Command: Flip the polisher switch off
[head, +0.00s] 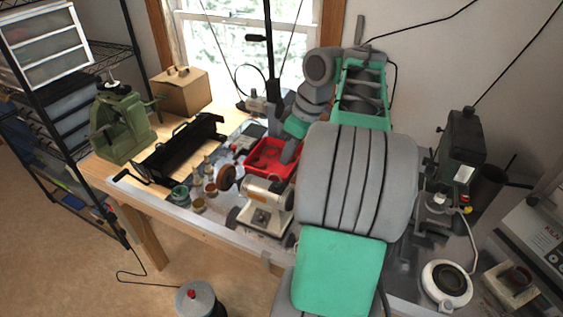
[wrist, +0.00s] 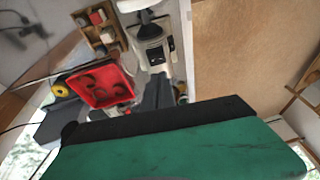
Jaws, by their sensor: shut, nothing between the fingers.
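The polisher (head: 267,195) is a cream bench machine with a brown buffing wheel (head: 228,177) on its left end. It stands near the table's front edge, left of my arm. In the wrist view the pale machine (wrist: 150,35) shows at top centre. A dark switch plate (wrist: 155,54) is on its base; whether the switch is up or down is too small to tell. My gripper (head: 290,151) is shut and empty, above the red tray and behind the polisher, apart from its base. My arm hides part of the area to its right.
A red tray (head: 268,158) lies just behind the polisher. Small jars (head: 198,204) stand to its left, with a black metal brake (head: 180,150) and a green machine (head: 122,125) beyond. A dark green drill press (head: 460,150) stands right of my arm. The floor in front is mostly open.

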